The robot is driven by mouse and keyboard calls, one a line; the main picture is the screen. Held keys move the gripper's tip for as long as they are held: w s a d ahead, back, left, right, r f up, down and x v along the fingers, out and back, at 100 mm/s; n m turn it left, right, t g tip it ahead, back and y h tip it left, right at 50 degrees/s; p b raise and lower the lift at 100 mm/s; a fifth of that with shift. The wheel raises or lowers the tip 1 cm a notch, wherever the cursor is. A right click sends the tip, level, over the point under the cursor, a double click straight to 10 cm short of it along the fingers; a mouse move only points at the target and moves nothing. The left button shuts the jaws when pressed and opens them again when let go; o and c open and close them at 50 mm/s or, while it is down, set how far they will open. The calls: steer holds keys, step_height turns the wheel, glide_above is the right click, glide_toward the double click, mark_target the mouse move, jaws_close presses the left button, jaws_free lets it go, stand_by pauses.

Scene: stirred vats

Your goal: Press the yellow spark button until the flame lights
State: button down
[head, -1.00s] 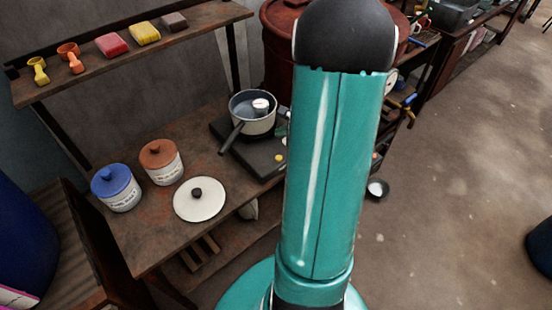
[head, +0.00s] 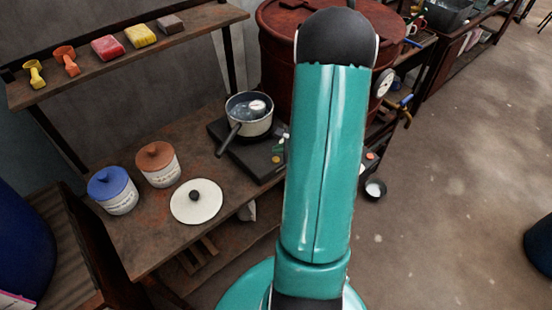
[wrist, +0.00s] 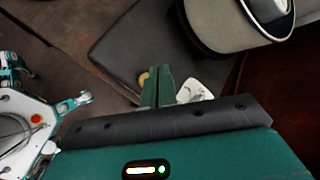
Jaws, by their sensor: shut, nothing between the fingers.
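The yellow spark button (head: 276,159) is a small round spot on the front of the dark burner plate (head: 216,128). In the wrist view the yellow button (wrist: 143,77) shows just left of my fingertips and is partly covered by them. My gripper (wrist: 157,72) is shut and empty, its green fingers over the plate near the button; I cannot tell whether they touch it. A grey-white pot (head: 250,124) stands on the plate and hides what is under it. No flame shows in either view.
A white piece (wrist: 196,88) lies just right of my fingers. A white lid (head: 210,208), a blue-lidded jar (head: 118,202) and a brown-lidded jar (head: 160,177) stand on the bench to the left. A large rusty red vat (head: 275,55) stands behind.

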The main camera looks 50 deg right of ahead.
mark_target(270, 157)
steer(key=shift+f, duration=0.8)
stand_by(1.4)
steer(key=shift+f, duration=0.4)
steer(key=shift+f, duration=0.4)
stand_by(0.8)
steer(key=shift+r, duration=0.85)
steer(key=shift+r, duration=2.5)
